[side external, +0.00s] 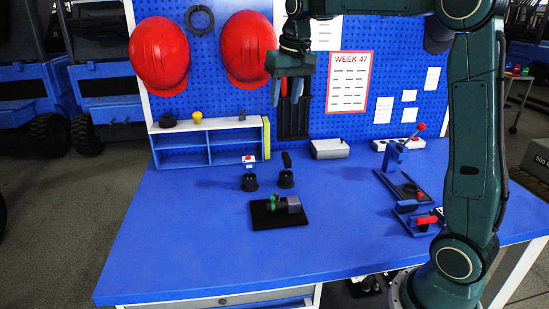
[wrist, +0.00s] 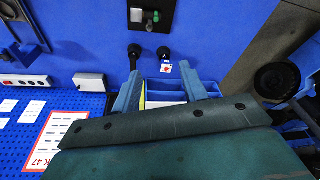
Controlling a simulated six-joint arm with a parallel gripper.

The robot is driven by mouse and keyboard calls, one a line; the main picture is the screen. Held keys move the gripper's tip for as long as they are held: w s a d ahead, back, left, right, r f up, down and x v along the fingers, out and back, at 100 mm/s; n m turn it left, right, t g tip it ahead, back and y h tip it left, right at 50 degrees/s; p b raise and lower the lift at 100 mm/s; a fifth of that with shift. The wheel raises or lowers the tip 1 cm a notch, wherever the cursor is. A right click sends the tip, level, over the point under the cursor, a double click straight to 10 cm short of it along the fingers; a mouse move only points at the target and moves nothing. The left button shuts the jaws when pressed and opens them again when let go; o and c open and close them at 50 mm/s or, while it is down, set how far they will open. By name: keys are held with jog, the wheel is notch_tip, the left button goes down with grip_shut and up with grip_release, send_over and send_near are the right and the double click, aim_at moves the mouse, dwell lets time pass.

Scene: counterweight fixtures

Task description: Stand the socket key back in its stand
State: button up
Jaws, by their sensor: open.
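My gripper (side external: 285,99) is open, high in front of the pegboard, well above the table. In the wrist view its two blue fingers (wrist: 159,72) are spread, with nothing held between them. Two round black stands are on the table below. The right stand (side external: 286,181) has a dark upright piece (side external: 286,160) in it, perhaps the socket key; I cannot tell for sure. The left stand (side external: 249,184) carries a white piece with a red mark (side external: 249,160), also seen in the wrist view (wrist: 166,68). In front, a black plate (side external: 262,222) bears a grey and green fixture (side external: 285,204).
A blue shelf unit (side external: 209,128) stands behind the stands, on the left. A grey box (side external: 330,149) is at the back. A blue lever fixture (side external: 393,157) and a red-handled one (side external: 427,220) stand at right. The table's left front is clear.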

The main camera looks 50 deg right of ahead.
jog(key=s+a+n+t, duration=0.25)
jog(key=s+a, duration=0.55)
jog(key=s, duration=0.6)
jog(key=s+a+f+n, duration=0.1)
jog(key=s+a+f, duration=0.1)
jog(key=s, duration=0.4)
jog(key=s+a+f+n, duration=0.1)
jog(key=s+a+f, duration=0.1)
jog(key=s+f, duration=0.2)
jog(key=shift+s+a+f+t+y, duration=0.2)
jog(key=shift+s+t+y, duration=0.2)
jog(key=shift+s, duration=0.55)
